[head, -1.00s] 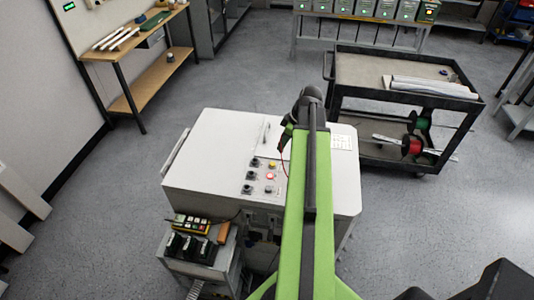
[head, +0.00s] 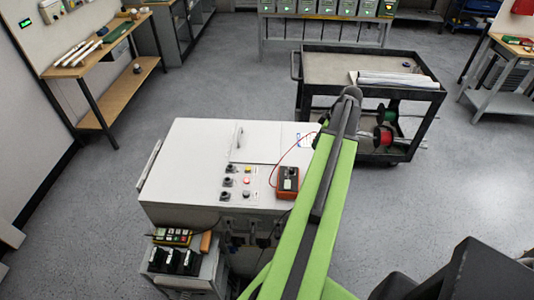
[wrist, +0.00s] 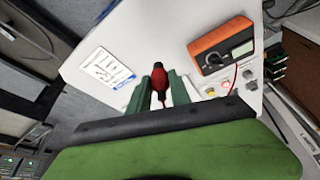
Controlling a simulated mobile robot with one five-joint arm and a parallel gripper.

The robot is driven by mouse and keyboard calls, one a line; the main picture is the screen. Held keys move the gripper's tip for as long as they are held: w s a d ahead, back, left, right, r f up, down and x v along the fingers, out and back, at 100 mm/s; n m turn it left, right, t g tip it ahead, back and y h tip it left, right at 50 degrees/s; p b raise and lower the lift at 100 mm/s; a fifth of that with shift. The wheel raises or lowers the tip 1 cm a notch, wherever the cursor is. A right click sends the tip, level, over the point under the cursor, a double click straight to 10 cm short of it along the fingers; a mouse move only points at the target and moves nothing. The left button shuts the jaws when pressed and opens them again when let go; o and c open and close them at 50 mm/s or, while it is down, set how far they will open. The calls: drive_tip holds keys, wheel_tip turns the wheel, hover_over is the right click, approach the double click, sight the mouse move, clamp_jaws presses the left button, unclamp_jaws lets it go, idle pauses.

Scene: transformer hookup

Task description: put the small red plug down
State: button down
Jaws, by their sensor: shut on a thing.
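The small red plug (wrist: 158,76) sits between the two green fingers of my gripper (wrist: 161,90) in the wrist view. The gripper is shut on it, with the white cabinet top (wrist: 145,40) behind. The gap between plug and cabinet top cannot be told. In the head view my arm hides the gripper and plug. A thin red lead (head: 289,152) runs from the orange meter (head: 288,181) on the cabinet top towards my arm. The meter also shows in the wrist view (wrist: 222,46), right of the plug.
The cabinet top (head: 190,150) has a row of knobs and a red button (head: 247,181) left of the meter; its left part is clear. A black cart (head: 315,68) with spools stands behind on the right. Black handheld units (head: 175,260) stand on a small stand at front left.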

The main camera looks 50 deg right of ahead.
drive_tip(key=w+f+b, duration=0.1)
drive_tip(key=w+f, duration=0.1)
drive_tip(key=w, duration=0.1)
drive_tip(key=w+f+b, duration=0.2)
drive_tip(key=w, duration=0.1)
drive_tip(key=w+f+b, duration=0.1)
drive_tip(key=w+f, duration=0.1)
drive_tip(key=w, duration=0.1)
drive_tip(key=shift+w+a+b, duration=0.2)
drive_tip(key=shift+w+b, duration=0.15)
wheel_tip(320, 180, down, 4)
drive_tip(key=b, duration=0.4)
drive_tip(key=shift+s+f, duration=0.1)
drive_tip(key=shift+f, duration=0.1)
drive_tip(key=shift+r, duration=0.25)
drive_tip(key=shift+f, duration=0.25)
drive_tip(key=c, duration=1.2)
unclamp_jaws()
drive_tip(key=shift+r, duration=0.1)
drive_tip(key=shift+r, duration=0.1)
drive_tip(key=p+v, duration=1.1)
drive_tip(key=v, duration=0.1)
drive_tip(key=shift+d, duration=0.1)
